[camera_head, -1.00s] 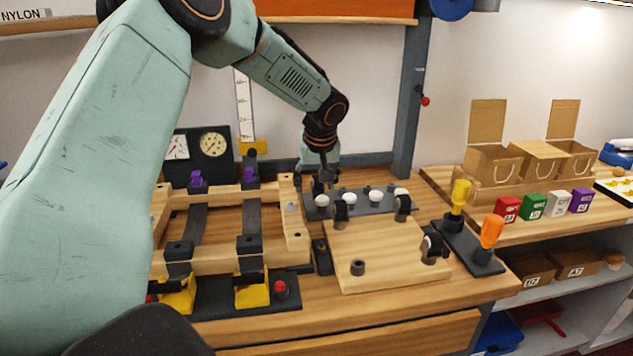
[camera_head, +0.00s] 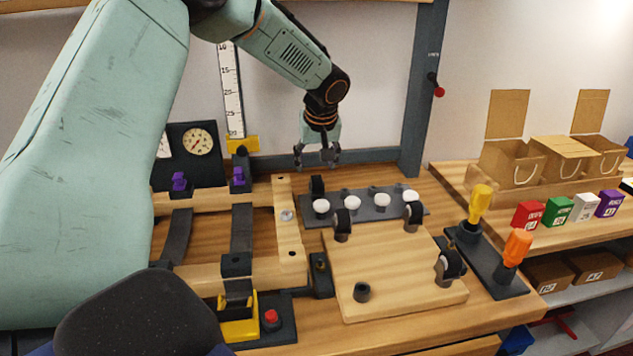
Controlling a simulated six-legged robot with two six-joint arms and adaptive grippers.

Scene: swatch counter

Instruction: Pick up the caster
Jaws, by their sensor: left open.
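A dark caster (camera_head: 317,187) stands at the back left end of a dark tray (camera_head: 365,215). Similar dark casters sit on the wooden board at its back left (camera_head: 342,224), back right (camera_head: 413,215) and front right (camera_head: 451,264) corners. The board (camera_head: 390,270) has a bare dark socket (camera_head: 361,291) at its front left corner. My left gripper (camera_head: 317,164) is open and empty, with its fingers pointing down above and slightly behind the caster on the tray, apart from it. My right gripper does not show.
Several white rounded knobs (camera_head: 351,203) line the tray. A wooden frame with clamps (camera_head: 288,215) stands to the left. Yellow (camera_head: 480,204) and orange (camera_head: 517,247) handled tools stand on a dark base to the right. Paper bags (camera_head: 512,162) and coloured boxes (camera_head: 558,210) are farther right.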

